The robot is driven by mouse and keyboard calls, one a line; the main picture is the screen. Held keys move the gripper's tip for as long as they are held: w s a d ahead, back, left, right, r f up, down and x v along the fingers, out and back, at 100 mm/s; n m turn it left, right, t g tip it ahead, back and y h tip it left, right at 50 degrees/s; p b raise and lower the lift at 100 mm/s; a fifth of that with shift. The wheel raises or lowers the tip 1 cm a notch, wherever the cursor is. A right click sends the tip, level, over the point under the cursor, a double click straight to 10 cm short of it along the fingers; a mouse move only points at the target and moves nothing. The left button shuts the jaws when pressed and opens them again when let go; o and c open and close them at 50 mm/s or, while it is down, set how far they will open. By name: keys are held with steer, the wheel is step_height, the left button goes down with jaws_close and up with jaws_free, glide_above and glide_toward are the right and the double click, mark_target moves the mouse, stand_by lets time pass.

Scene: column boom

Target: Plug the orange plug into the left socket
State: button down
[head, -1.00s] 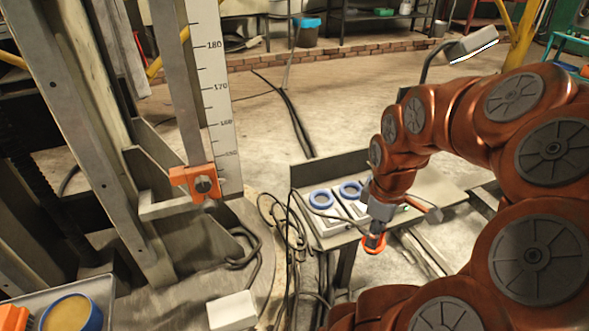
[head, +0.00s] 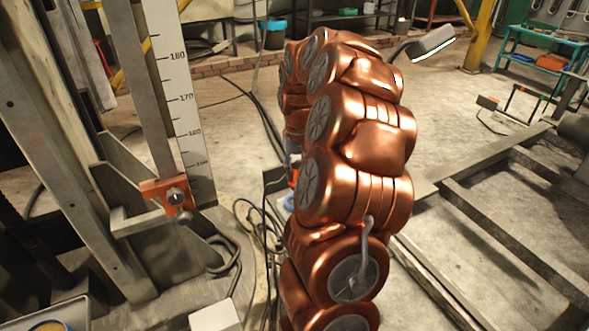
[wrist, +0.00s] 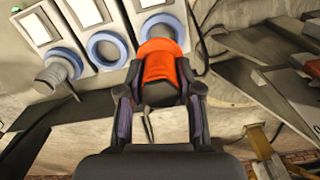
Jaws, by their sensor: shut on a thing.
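In the wrist view my gripper (wrist: 161,92) is shut on the orange plug (wrist: 160,68), with a finger on each side of its dark rear part. The plug's far end overlaps the blue ring of the right-hand socket in the picture (wrist: 170,20); I cannot tell whether it has entered. A middle socket (wrist: 107,49) looks empty. A grey plug (wrist: 57,73) sits at the left-hand socket in the picture.
A tall metal column with a ruled scale (head: 183,100) and an orange clamp (head: 167,196) stands left of my arm. Dark cables (head: 250,225) lie beside it. A white box (head: 215,316) is at the lower front. Steel rails (head: 500,235) run along the right.

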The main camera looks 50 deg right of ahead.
steer(key=shift+w, duration=0.45)
steer(key=shift+f+b, duration=0.7)
steer(key=shift+f, duration=1.5)
steer(key=shift+s+f+b, duration=0.1)
steer(key=shift+f+b, duration=0.65)
steer(key=shift+f, duration=0.75)
stand_by(0.8)
steer(key=c, duration=0.7)
jaws_free()
steer(key=shift+r, duration=0.1)
step_height(320, 180, up, 12)
steer(key=shift+f, duration=0.1)
stand_by(0.6)
